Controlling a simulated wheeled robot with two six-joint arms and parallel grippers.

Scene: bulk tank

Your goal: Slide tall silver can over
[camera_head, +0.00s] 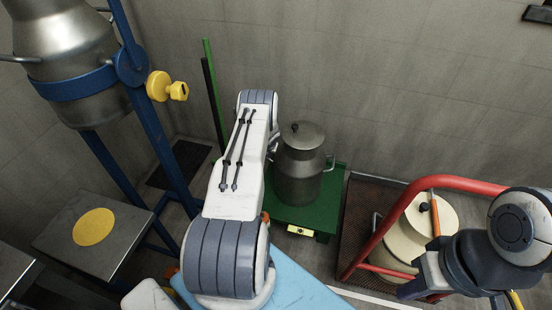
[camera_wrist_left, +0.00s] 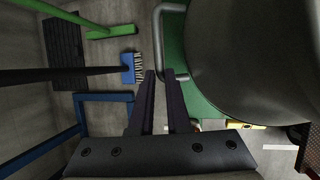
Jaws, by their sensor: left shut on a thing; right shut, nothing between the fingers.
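The tall silver can (camera_head: 299,172) stands upright, lid on, on a green low platform (camera_head: 335,190). It fills the upper right of the left wrist view (camera_wrist_left: 255,45). My left gripper (camera_wrist_left: 162,75) is shut on its side handle (camera_wrist_left: 158,28), at the can's left side in the wrist view. In the head view my own left arm hides that gripper and handle. The opposite handle (camera_head: 329,163) is free. My right gripper (camera_head: 415,287) is shut and empty, low at the right, in front of a cream lidded can (camera_head: 408,240).
A red tubular frame (camera_head: 440,184) surrounds the cream can on a dark mat. A blue stand (camera_head: 150,115) with a tilted silver can (camera_head: 70,60) and yellow knob is at left. A broom (camera_wrist_left: 128,68) and green pole (camera_head: 213,85) stand by the wall.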

